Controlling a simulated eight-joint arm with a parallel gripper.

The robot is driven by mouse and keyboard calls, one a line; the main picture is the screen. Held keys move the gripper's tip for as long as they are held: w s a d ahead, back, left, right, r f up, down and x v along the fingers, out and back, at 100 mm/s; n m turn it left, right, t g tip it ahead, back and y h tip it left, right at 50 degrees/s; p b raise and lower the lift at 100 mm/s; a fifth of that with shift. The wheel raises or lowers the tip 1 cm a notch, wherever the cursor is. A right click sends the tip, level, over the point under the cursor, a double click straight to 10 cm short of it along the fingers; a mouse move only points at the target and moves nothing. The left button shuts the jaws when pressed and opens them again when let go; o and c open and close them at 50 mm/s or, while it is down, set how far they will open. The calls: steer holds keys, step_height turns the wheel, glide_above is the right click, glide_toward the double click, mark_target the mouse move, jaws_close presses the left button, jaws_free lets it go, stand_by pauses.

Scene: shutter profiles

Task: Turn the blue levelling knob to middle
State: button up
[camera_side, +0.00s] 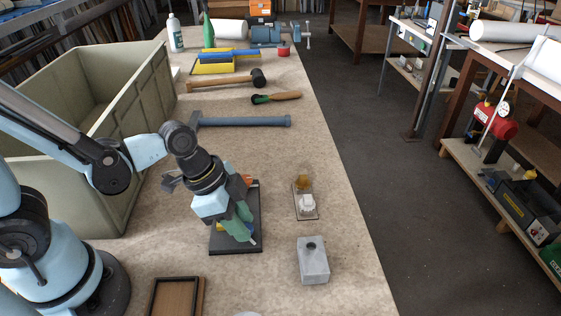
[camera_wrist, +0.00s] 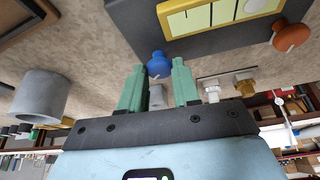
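The blue levelling knob (camera_wrist: 158,64) sits at the edge of a dark panel (camera_wrist: 125,18) in the wrist view. In the side view it is mostly hidden behind my fingers, above the dark panel (camera_side: 224,243). My gripper (camera_wrist: 160,66) has two green fingers set apart, with the knob between their tips. A narrow gap seems to show on each side of the knob, so contact is not clear. The side view shows my gripper (camera_side: 248,236) tilted down over the panel. A yellow-framed scale (camera_wrist: 208,12) and an orange knob (camera_wrist: 290,36) are on the same panel.
A grey block with a hole (camera_side: 313,260) and a small plate with white and amber pieces (camera_side: 305,203) stand right of the panel. A brown tray (camera_side: 176,296) lies in front. A large crate (camera_side: 150,120) stands at left; a blue bar (camera_side: 243,122) lies behind.

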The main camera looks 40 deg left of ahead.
steer(key=shift+c, duration=1.2)
steer(key=shift+n, duration=0.3)
steer(key=n+t+y, duration=0.1)
steer(key=n, duration=0.3)
steer(key=shift+s+d, duration=0.1)
steer(key=shift+d, duration=0.05)
steer(key=n+y, duration=0.1)
steer(key=n, duration=0.2)
steer(key=n+y, duration=0.1)
steer(key=n, duration=0.1)
steer(key=shift+d+n+t+y, duration=0.15)
steer(key=shift+n+t+y, duration=0.15)
steer(key=shift+n+t, duration=0.1)
steer(key=o, duration=1)
steer(key=shift+o, duration=0.2)
